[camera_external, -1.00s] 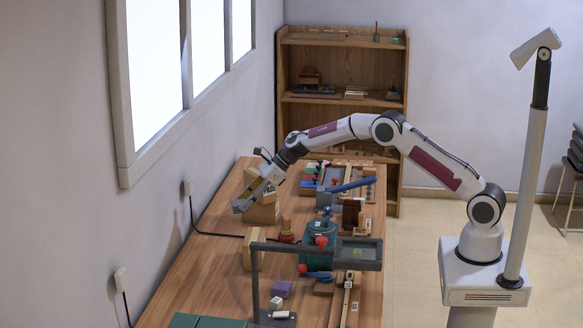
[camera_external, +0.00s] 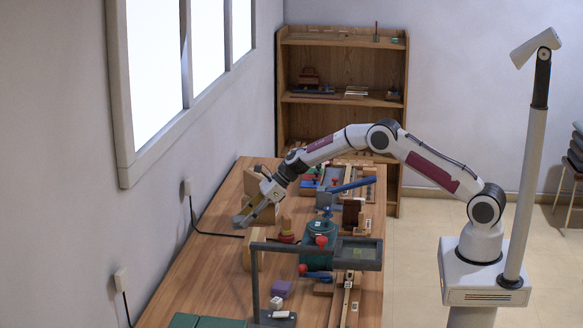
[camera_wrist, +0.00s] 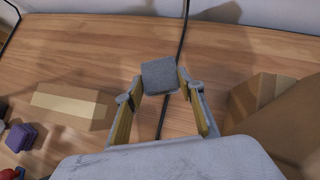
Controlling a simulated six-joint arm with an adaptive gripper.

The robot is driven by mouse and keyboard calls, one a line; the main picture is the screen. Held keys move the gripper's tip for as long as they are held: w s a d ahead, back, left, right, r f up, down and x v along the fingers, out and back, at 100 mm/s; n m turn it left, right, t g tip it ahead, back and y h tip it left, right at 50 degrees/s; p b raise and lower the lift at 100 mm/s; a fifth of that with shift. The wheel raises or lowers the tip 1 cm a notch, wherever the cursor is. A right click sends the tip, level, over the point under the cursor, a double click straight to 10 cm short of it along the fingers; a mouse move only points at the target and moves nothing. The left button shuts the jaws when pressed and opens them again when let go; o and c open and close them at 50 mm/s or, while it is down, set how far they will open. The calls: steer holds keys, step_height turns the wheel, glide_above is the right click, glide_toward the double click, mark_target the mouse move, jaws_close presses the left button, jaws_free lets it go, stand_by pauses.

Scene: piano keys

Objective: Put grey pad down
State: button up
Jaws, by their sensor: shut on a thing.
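The grey pad (camera_wrist: 160,76) is a small square grey block in the wrist view. My gripper (camera_wrist: 160,86) is shut on it, one finger on each side. In the external view my gripper (camera_external: 245,216) is low over the far left part of the wooden table, and the pad is hard to make out there. In the wrist view the pad hides part of a dark cable. I cannot tell whether the pad touches the table.
Bare table (camera_wrist: 90,50) lies around the pad.

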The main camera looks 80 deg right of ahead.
steer(key=shift+f, duration=1.9)
steer(key=shift+f, duration=0.55)
steer(key=o, duration=1.1)
steer(key=shift+r, duration=0.15)
